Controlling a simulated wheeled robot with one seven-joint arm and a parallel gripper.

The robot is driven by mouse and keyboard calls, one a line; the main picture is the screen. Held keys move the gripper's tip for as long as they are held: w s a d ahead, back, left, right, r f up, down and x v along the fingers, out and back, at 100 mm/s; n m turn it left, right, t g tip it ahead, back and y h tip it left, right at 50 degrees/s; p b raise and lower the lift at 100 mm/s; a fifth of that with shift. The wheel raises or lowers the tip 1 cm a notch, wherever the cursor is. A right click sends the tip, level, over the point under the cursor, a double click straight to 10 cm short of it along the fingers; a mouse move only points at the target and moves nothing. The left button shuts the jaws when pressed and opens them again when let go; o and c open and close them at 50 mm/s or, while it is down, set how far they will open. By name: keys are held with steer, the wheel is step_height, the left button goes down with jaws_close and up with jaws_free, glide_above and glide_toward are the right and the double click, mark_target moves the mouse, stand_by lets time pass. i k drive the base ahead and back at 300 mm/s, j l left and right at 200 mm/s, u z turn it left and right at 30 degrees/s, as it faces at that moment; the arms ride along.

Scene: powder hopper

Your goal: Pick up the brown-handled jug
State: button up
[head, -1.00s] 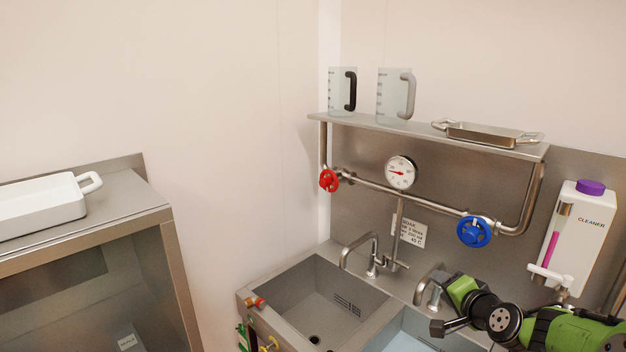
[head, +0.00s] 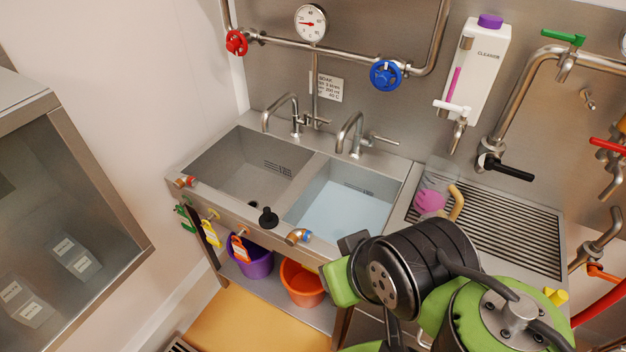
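A clear jug with a tan-brown handle (head: 456,204) stands at the left end of the ribbed drainboard, right of the sinks, in the head view. Something pink shows in or behind its clear wall. My green and black arm comes in from the lower right, in front of the drainboard. What looks like my gripper (head: 345,264) is at the front edge of the right basin, to the left of and nearer than the jug. It is apart from the jug in the picture. Its fingers are not clear enough to tell open from shut.
The left basin (head: 235,167) is empty; the right basin (head: 345,200) holds bluish water. Faucets, a blue valve wheel (head: 386,75) and a cleaner dispenser (head: 474,70) are behind. Purple (head: 252,262) and orange (head: 301,283) buckets sit below. The ribbed drainboard (head: 510,232) right of the jug looks clear.

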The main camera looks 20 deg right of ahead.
mark_target(440, 177)
steer(key=z, duration=1.55)
steer(key=l+u, duration=0.2)
steer(key=u, duration=0.15)
steer(key=l+u, duration=0.2)
steer(key=u, duration=0.15)
steer(key=k+l+u, duration=0.1)
steer(key=u, duration=0.25)
